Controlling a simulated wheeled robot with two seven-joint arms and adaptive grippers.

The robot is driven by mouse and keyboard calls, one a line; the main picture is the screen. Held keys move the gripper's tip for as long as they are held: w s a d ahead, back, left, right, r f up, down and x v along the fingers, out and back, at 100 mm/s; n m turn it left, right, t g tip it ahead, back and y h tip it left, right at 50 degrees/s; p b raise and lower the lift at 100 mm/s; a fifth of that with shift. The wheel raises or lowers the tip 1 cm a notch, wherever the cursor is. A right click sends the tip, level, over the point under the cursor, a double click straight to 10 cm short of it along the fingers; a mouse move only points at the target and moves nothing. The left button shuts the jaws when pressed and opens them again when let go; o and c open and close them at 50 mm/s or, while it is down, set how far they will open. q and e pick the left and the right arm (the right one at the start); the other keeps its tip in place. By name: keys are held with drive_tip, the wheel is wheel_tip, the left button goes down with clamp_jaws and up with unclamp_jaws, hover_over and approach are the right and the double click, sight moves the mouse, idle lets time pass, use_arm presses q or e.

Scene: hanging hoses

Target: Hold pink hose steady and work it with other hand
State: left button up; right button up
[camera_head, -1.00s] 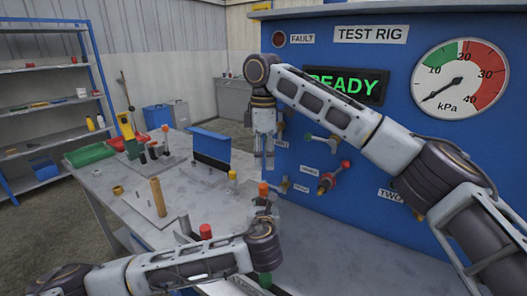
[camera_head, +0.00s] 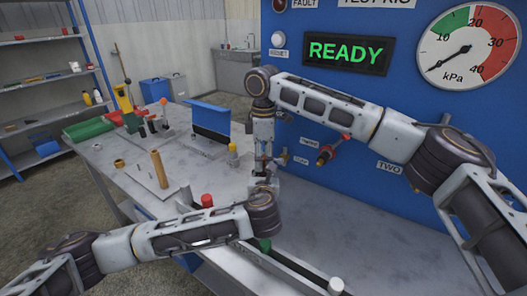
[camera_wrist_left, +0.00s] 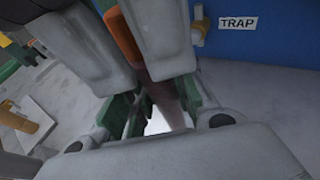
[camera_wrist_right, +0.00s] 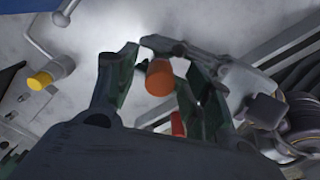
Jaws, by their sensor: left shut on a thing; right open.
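My left gripper (camera_wrist_left: 150,115) is shut on a dull pinkish upright piece (camera_wrist_left: 172,98), apparently the pink hose, seen in the left wrist view. Much of it is hidden by the fingers. An orange cap (camera_wrist_right: 160,78) stands above the left gripper; it also shows in the left wrist view (camera_wrist_left: 122,35). My right gripper (camera_wrist_right: 150,80) is open with its fingers on either side of the orange cap. In the head view the right gripper (camera_head: 263,160) points down just above the left one (camera_head: 263,185). Whether it touches the cap I cannot tell.
The blue test rig (camera_head: 320,110) stands behind and right, with a READY display (camera_head: 347,53), a kPa gauge (camera_head: 468,46) and a red-handled valve (camera_head: 335,150). The grey bench (camera_head: 120,175) holds a brown post (camera_head: 159,170), a yellow-topped fitting (camera_head: 233,155) and a blue upright panel (camera_head: 210,119).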

sight(263, 157)
drive_tip(key=shift+f, duration=0.1)
drive_tip(key=c, duration=1.1)
drive_tip(key=shift+r, duration=3.1)
idle(1.3)
drive_tip(key=shift+r, duration=1.25)
use_arm(q)
drive_tip(key=o, duration=1.1)
